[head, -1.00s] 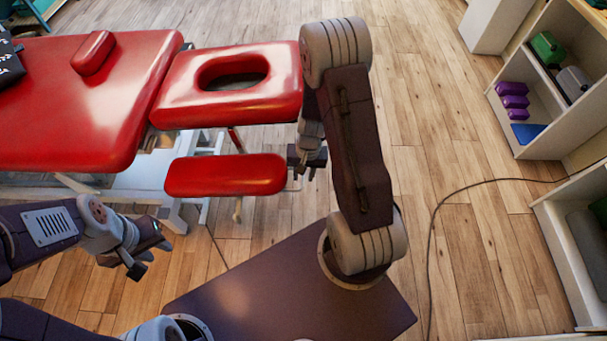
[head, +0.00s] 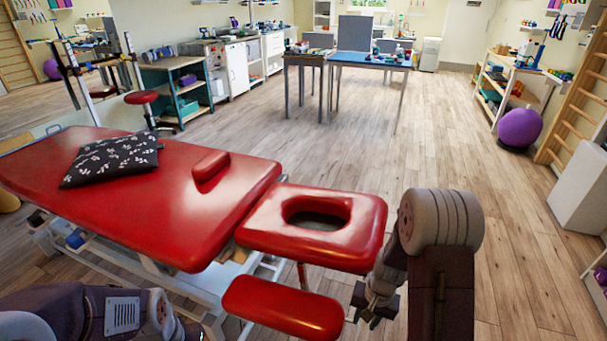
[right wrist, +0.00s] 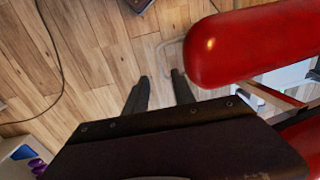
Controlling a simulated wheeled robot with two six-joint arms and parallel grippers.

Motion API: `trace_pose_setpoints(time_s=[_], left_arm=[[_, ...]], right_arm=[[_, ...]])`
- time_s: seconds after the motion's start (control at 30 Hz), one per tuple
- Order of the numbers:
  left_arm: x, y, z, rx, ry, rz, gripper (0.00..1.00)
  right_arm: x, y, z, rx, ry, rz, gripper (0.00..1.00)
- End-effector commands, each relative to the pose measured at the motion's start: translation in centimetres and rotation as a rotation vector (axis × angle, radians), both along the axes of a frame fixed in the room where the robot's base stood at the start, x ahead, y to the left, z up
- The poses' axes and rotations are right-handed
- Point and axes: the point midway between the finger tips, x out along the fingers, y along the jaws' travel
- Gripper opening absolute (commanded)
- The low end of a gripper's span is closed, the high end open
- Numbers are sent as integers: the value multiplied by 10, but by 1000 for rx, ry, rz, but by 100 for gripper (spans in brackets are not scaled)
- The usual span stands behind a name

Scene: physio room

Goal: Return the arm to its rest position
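My right arm hangs at the right of the head view, and its gripper (head: 375,305) is beside the right end of the red armrest pad (head: 285,308) of the treatment table, apart from it as far as I can see. In the right wrist view the two dark fingers of this gripper (right wrist: 161,90) are spread with nothing between them, over the wood floor. The armrest pad also shows there (right wrist: 255,45), right of the fingers. My left arm is at the bottom left of the head view; its gripper is mostly cut off by the lower edge, so its opening is unclear.
The red treatment table (head: 150,215), with a face-hole headrest (head: 345,240) and a dark patterned pillow (head: 112,158), fills the left. A blue-topped table (head: 370,60) stands far back. A purple ball (head: 519,128) is at the right. The floor in the middle is clear.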

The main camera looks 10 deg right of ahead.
Motion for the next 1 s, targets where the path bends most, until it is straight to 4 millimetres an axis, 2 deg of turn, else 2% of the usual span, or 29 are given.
trace_pose_setpoints(time_s=[0.07, 0.13, 0.2, 0.27, 0.37, 0.43, 0.53, 0.57, 0.6, 0.9, 1.0], left_arm=[[0, 0, 0, 0, 0, 0, 31], [0, 0, 0, 0, 0, 0, 31], [0, 0, 0, 0, 0, 0, 31], [0, 0, 0, 0, 0, 0, 31], [0, 0, 0, 0, 0, 0, 31], [0, 0, 0, 0, 0, 0, 31], [0, 0, 3, 0, 0, 0, 31], [-1, 0, 28, 0, 2, 0, 31], [0, 0, 44, 0, 1, 0, 31], [0, 0, 146, 0, 0, 0, 31], [0, 0, 172, 0, 0, 0, 31]], right_arm=[[12, 8, 12, -10, -39, 36, 31], [24, 22, 36, -26, -101, 94, 31], [26, 40, 61, -40, -153, 177, 31], [19, 54, 80, -50, -181, 252, 31], [-2, 72, 102, -68, -202, 373, 31], [-25, 79, 112, -82, -192, 457, 31], [-72, 71, 107, -94, -66, 537, 31], [-67, 71, 133, -95, -79, 532, 31], [-66, 71, 148, -94, -82, 530, 31], [-66, 71, 250, -93, -82, 527, 31], [-66, 71, 276, -93, -82, 527, 31]])
